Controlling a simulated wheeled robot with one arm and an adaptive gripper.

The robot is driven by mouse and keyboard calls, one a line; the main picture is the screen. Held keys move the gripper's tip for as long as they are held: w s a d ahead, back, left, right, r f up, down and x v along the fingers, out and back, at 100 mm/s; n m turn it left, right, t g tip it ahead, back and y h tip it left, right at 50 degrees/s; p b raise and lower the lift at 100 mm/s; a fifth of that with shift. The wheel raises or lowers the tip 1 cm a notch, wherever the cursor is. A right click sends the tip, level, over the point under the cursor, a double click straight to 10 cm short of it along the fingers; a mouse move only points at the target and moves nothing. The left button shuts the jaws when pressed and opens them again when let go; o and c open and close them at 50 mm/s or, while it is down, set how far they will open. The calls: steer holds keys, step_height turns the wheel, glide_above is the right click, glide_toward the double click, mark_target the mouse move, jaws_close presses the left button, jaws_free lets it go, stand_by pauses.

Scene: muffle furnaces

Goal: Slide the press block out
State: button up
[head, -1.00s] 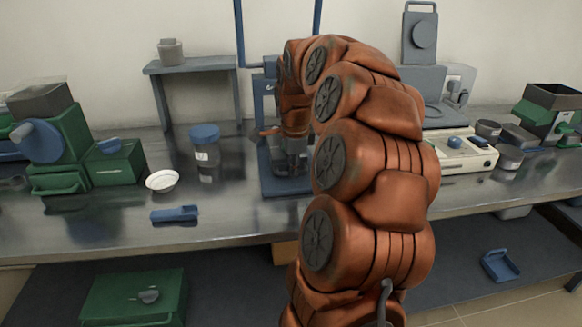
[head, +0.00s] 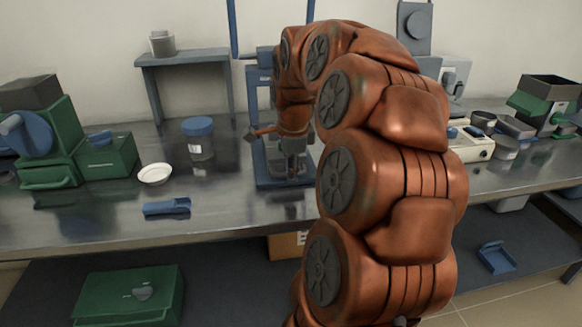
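A blue press (head: 262,130) stands on the bench behind my orange arm, with its blue base plate (head: 268,180) on the bench top. My gripper (head: 293,170) points down over the base plate, inside the press frame. My arm covers the right part of the press. The fingers are small and dark here, so I cannot tell whether they are open or shut. I cannot make out a separate press block at the fingers. An orange-handled lever (head: 264,131) sticks out to the left of my wrist.
To the left stand a blue-lidded jar (head: 199,137), a white dish (head: 155,173) and a blue scoop (head: 167,206). A green machine (head: 48,135) is further left. A white instrument (head: 470,143) is right of my arm. The front bench strip left of the press is mostly clear.

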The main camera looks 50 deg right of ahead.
steer(key=shift+o, duration=0.2)
step_height(320, 180, up, 12)
steer(key=s+a, duration=0.1)
steer(key=s, duration=0.1)
steer(key=shift+a+f, duration=0.15)
steer(key=shift+a, duration=0.05)
stand_by(0.4)
stand_by(0.5)
